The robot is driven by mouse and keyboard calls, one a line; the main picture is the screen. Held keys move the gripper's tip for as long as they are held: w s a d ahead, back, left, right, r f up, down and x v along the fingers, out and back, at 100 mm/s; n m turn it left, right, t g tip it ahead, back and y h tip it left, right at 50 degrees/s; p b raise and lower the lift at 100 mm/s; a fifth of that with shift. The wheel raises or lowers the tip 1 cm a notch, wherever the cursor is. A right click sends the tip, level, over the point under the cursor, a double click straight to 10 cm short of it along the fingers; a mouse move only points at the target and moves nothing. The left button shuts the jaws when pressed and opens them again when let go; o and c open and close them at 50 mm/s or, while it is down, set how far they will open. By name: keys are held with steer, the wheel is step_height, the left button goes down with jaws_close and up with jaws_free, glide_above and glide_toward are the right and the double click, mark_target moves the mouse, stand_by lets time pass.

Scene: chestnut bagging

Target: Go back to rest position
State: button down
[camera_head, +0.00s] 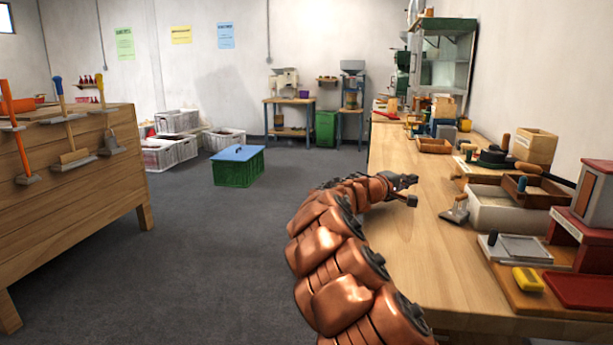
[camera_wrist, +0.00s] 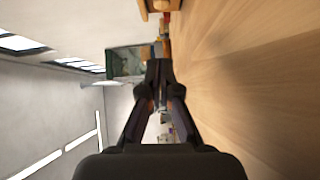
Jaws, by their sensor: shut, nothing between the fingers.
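My gripper (camera_head: 408,190) is at the end of my copper-coloured arm, by the left edge of the long wooden workbench (camera_head: 415,235) in the head view. In the wrist view my gripper (camera_wrist: 159,66) is shut, its dark fingers together with nothing between them. The wrist picture is turned sideways, with the bare bench top (camera_wrist: 235,80) filling its right side. The fingertips are apart from the tools and boxes on the bench.
A green crate with a blue lid (camera_head: 238,165) sits on the floor. A wooden rack (camera_head: 80,195) stands left.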

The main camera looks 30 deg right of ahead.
steer(key=s+a+r+m+g+y+p, duration=0.3)
steer(key=s+a+r+m+y+p, duration=0.1)
steer(key=s+a+r+p, duration=0.8)
steer(key=s+a+f+n+y+p, duration=0.1)
steer(key=s+a+y+p, duration=0.3)
steer(key=a, duration=1)
steer(key=s+a+f+n+y+p, duration=0.2)
steer(key=s+a+y+p, duration=0.3)
steer(key=s+a, duration=0.5)
steer(key=s+a+f+n+t+y+p, duration=0.1)
steer(key=s+a+y+p, duration=0.3)
steer(key=a, duration=1.6)
steer(key=s+p, duration=0.2)
steer(key=shift+s+f+y, duration=0.15)
steer(key=shift+s+y, duration=0.15)
steer(key=shift+s, duration=0.1)
steer(key=shift+d, duration=0.25)
